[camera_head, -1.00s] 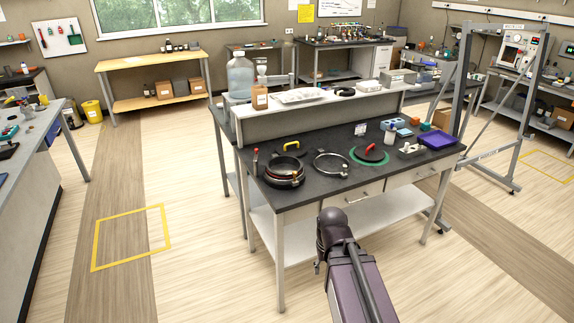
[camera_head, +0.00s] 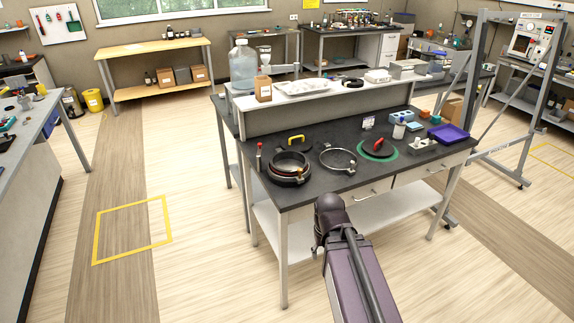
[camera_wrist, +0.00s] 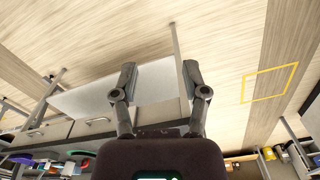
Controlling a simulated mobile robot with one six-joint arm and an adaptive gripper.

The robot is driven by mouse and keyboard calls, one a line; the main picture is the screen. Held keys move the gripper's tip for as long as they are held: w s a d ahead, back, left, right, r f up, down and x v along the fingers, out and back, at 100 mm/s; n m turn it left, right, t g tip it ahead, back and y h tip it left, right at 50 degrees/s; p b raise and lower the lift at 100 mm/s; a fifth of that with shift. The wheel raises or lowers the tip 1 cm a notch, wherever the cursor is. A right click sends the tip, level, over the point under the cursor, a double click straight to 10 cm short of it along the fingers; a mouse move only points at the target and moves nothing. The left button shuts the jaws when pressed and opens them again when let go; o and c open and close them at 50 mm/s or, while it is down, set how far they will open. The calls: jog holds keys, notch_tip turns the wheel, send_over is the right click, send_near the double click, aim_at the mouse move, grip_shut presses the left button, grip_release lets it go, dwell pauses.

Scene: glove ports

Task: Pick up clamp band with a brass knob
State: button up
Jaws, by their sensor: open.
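The clamp band (camera_head: 350,170) is a thin silvery ring with a small brass-coloured knob at its front right. It lies flat on the dark bench top (camera_head: 306,206), between a round black pan-like vessel (camera_head: 290,180) and a red-and-black disc on a green ring (camera_head: 378,150). My gripper (camera_wrist: 159,75) is open and empty in the wrist view, its two fingers wide apart in front of a pale lower shelf and floor. In the head view my arm reaches up before the bench front; the fingers are mostly hidden there. I cannot make out the band in the wrist view.
A raised shelf (camera_head: 325,96) runs along the back of the bench with a bottle and boxes. A purple tray (camera_head: 449,133), a white block and blue holders stand on the right. A grey frame (camera_head: 478,100) stands right of the bench. Floor is open on the left.

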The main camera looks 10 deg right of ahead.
jog(key=o, duration=0.3)
jog(key=shift+o, duration=0.7)
jog(key=shift+w+a+f, duration=0.2)
jog(key=w+a+f+m+t+y+b, duration=0.35)
jog(key=w+m+b, duration=0.3)
jog(key=w, duration=0.25)
jog(key=w+a+f+m+t+y+b, duration=0.2)
jog(key=w+f+m+t+y+b, duration=0.2)
jog(key=w+m+b, duration=0.35)
jog(key=w+d+m+t+h+b, duration=0.1)
jog(key=w+d+m+t+b, duration=0.3)
jog(key=m, duration=0.5)
jog(key=w+d+m+t+b, duration=0.5)
jog(key=w+m+b, duration=0.4)
jog(key=w, duration=0.2)
jog(key=shift+w+d+f+h, duration=0.35)
jog(key=shift+d+f, duration=0.1)
jog(key=shift+d, duration=0.35)
jog(key=shift+t, duration=0.25)
jog(key=shift+x, duration=4.25)
